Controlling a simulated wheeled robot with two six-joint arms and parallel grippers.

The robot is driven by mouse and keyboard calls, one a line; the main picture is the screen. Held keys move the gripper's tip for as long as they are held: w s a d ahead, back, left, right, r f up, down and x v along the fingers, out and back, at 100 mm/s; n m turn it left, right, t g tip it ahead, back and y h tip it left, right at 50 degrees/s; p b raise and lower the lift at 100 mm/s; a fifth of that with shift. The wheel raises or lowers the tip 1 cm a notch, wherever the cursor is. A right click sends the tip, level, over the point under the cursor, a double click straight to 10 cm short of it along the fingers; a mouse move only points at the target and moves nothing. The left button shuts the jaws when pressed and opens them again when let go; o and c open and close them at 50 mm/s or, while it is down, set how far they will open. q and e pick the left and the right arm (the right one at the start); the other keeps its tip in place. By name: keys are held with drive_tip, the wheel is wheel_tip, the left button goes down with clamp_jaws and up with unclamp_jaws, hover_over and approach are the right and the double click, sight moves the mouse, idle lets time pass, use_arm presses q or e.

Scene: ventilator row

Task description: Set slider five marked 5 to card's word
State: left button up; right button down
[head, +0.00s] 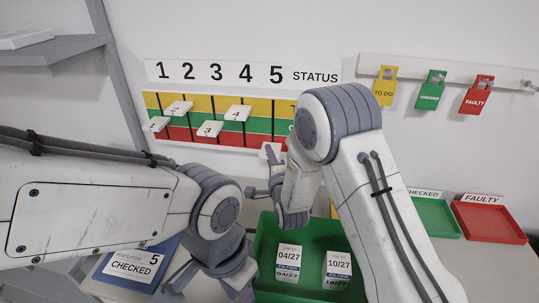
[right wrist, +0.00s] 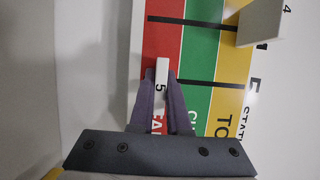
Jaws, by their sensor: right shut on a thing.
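The status board (head: 258,126) hangs on the wall with yellow, green and red bands. The white slider 5 (head: 268,151) is at the red band under number 5. In the right wrist view slider 5 (right wrist: 162,74) lies over the red band, between the purple fingers of my right gripper (right wrist: 163,92), which is shut on it. In the head view my right gripper (head: 274,178) is partly hidden by its arm. The card (head: 135,264) at lower left reads "VENTILATOR 5 CHECKED". My left gripper (head: 212,284) is low beside the card, fingers apart and empty.
Slider 4 (head: 238,113) and slider 3 (head: 210,129) stand left of slider 5. A green bin (head: 310,232) holds labelled filters below the board. Green (head: 437,217) and red (head: 489,220) trays lie at right. Coloured tags hang from a rail (head: 440,71).

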wheel_tip(320, 180, up, 6)
drive_tip(key=shift+r+p, duration=0.1)
drive_tip(key=shift+p, duration=0.25)
drive_tip(key=c, duration=0.9)
unclamp_jaws()
drive_tip(key=shift+b+v, duration=1.6)
drive_tip(key=shift+v, duration=3.65)
